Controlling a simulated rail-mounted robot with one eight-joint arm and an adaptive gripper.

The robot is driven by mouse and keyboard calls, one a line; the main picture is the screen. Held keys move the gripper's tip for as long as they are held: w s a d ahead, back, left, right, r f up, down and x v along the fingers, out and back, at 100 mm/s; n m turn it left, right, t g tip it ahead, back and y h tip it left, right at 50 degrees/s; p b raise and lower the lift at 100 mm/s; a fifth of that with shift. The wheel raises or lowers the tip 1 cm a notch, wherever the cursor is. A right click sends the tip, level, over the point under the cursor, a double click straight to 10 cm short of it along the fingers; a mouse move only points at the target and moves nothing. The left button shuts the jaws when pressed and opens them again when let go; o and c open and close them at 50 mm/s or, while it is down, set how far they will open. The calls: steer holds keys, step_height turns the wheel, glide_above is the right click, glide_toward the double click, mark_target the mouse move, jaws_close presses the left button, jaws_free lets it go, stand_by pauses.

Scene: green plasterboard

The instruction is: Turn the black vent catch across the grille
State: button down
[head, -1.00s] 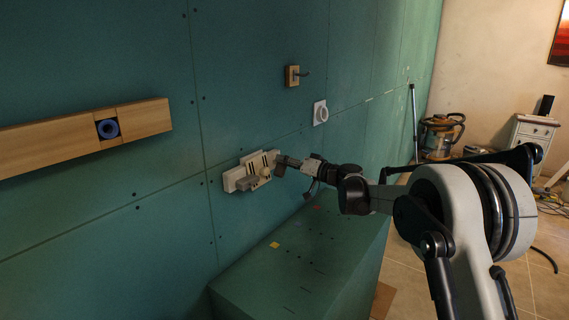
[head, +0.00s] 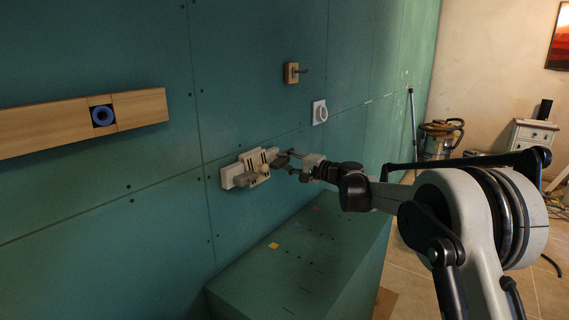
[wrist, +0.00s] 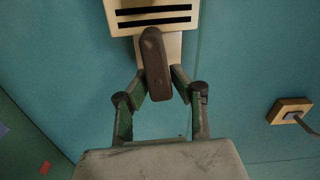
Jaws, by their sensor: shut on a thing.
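The vent grille (head: 257,161) is a pale plate with dark slots on the green wall; its slotted face shows at the top of the wrist view (wrist: 150,5). The black vent catch (wrist: 155,60) is a dark, rounded bar. In the wrist view its upper end lies at the plate's lower edge, and its length runs down the picture, square to the slots. My gripper (wrist: 160,80) is shut on the catch, one finger on each side of its lower part. In the head view my gripper (head: 290,161) is at the grille's right end and partly hides the catch.
A wooden rail with a blue ring (head: 103,116) is at left. A green box (head: 300,255) stands below the grille.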

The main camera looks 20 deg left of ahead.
steer(key=shift+m, duration=0.6)
steer(key=c, duration=1.5)
jaws_free()
steer(key=v, duration=1.2)
